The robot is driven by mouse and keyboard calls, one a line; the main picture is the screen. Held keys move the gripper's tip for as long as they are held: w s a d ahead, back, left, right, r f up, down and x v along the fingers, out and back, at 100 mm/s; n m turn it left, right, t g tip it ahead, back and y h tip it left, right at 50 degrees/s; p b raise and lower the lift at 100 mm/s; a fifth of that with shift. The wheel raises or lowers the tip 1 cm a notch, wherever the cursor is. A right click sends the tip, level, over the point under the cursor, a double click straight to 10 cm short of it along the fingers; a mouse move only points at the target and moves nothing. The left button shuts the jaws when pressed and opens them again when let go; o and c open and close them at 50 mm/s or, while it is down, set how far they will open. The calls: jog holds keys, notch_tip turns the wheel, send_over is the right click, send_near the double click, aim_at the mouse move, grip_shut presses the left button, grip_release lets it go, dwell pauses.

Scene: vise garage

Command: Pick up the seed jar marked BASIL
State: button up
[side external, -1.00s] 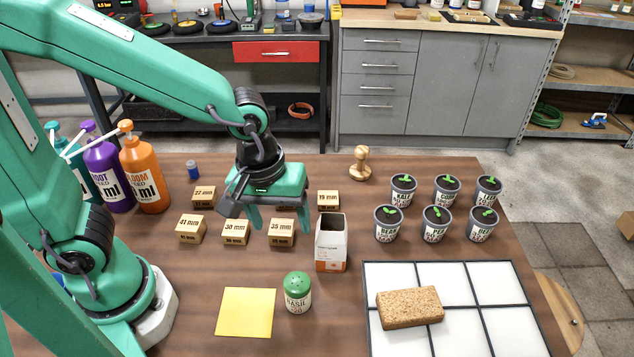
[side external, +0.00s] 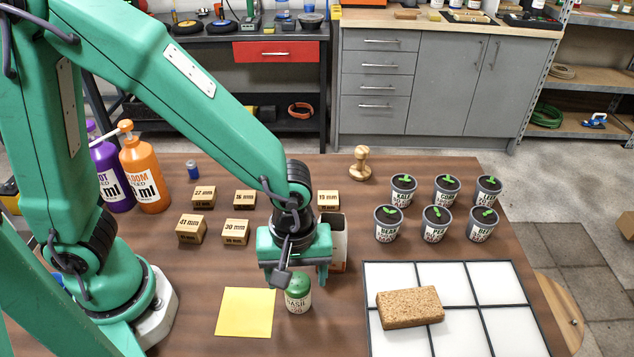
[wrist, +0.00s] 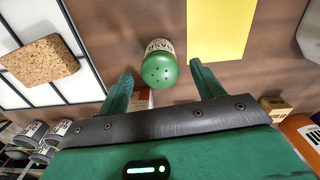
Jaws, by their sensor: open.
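The seed jar marked BASIL (side external: 298,295) stands upright on the brown table, with a green domed lid and a pale label. In the wrist view the jar (wrist: 158,65) shows its perforated green lid, just beyond the fingertips and between their lines. My gripper (side external: 297,281) is above and just behind the jar in the side view. In the wrist view my gripper (wrist: 160,78) is open and empty, one finger on each side of the gap. I cannot tell whether a finger touches the jar.
A yellow sheet (side external: 245,313) lies left of the jar. An open carton (side external: 340,245) stands close behind my gripper. A cork block (side external: 410,307) lies on a white gridded tray (side external: 465,325) at right. Wooden blocks (side external: 192,229), potted seedlings (side external: 388,223) and bottles (side external: 145,172) stand farther back.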

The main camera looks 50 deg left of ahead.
aim_at(298, 294)
jog(key=shift+f, duration=0.45)
jog(key=shift+f, duration=0.15)
jog(key=shift+f, duration=2.45)
jog(key=c, duration=1.1)
jog(key=shift+r, duration=0.1)
